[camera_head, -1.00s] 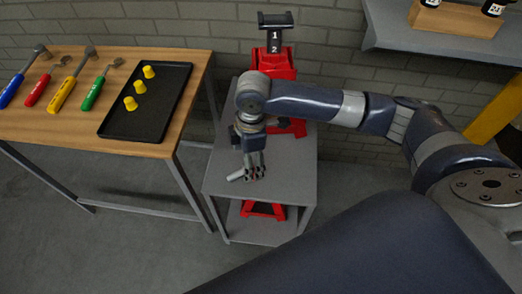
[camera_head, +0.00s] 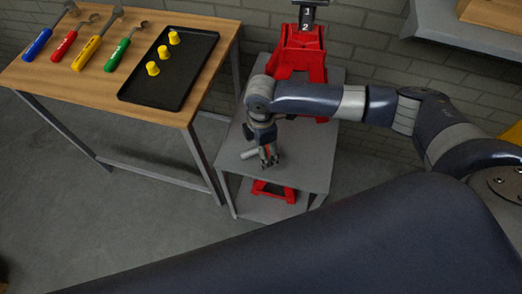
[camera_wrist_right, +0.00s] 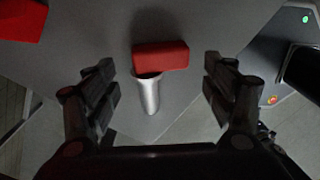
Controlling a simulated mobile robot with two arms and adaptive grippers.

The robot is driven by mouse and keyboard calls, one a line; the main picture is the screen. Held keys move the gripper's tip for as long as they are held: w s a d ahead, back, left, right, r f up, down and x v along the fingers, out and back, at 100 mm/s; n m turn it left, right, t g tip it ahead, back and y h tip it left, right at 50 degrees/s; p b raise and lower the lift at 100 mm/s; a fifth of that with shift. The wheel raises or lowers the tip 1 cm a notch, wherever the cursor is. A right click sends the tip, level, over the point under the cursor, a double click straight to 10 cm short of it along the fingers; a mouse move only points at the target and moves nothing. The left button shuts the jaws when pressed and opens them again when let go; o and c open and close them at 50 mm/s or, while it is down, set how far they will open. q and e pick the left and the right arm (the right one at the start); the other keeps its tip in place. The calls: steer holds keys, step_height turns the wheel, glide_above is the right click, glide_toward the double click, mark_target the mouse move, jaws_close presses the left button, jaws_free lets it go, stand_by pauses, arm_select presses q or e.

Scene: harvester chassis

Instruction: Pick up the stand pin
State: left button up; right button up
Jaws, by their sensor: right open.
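The stand pin (camera_wrist_right: 149,95) shows in the right wrist view as a silver cylinder with a red block-like end. It lies between the two spread fingers of my right gripper (camera_wrist_right: 160,82), with clear gaps on both sides. In the head view the pin's silver shaft (camera_head: 249,154) lies on the grey stand table (camera_head: 308,165), beside my right gripper (camera_head: 268,157), which points down over the tabletop. The gripper partly hides the pin's red end there. My left gripper is not in view.
A red jack stand (camera_head: 303,52) stands on the table behind my right arm. Another red stand (camera_head: 273,191) sits on the lower shelf. A wooden bench (camera_head: 85,83) at left holds several tools and a black tray (camera_head: 185,88) with three yellow caps.

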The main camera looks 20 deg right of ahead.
steer(key=shift+f, duration=0.65)
steer(key=c, duration=1.6)
steer(key=shift+o, duration=0.2)
steer(key=shift+r, duration=0.1)
